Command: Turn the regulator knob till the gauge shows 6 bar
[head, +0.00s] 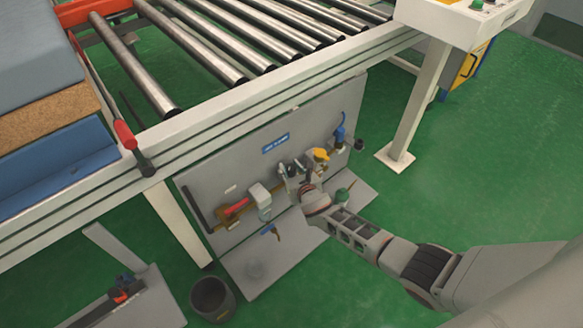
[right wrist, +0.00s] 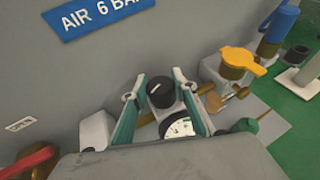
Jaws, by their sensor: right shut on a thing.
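The regulator knob (right wrist: 160,94) is black with a pale mark on top. In the right wrist view it sits between the two fingers of my right gripper (right wrist: 160,80), which is shut on it. The round white gauge (right wrist: 181,128) is just below the knob, between the fingers. Its dial is partly hidden and its reading is too small to tell. In the head view my right gripper (head: 304,186) reaches the grey panel (head: 240,167) from the right and hides the knob. My left gripper is not in view.
A blue sign reading AIR 6 BAR (right wrist: 95,14) is above the knob. A yellow valve handle (right wrist: 238,60) stands close to the right, and a red handle (head: 236,207) to the left. A roller conveyor (head: 215,50) is above the panel. A dark bin (head: 211,297) stands on the floor.

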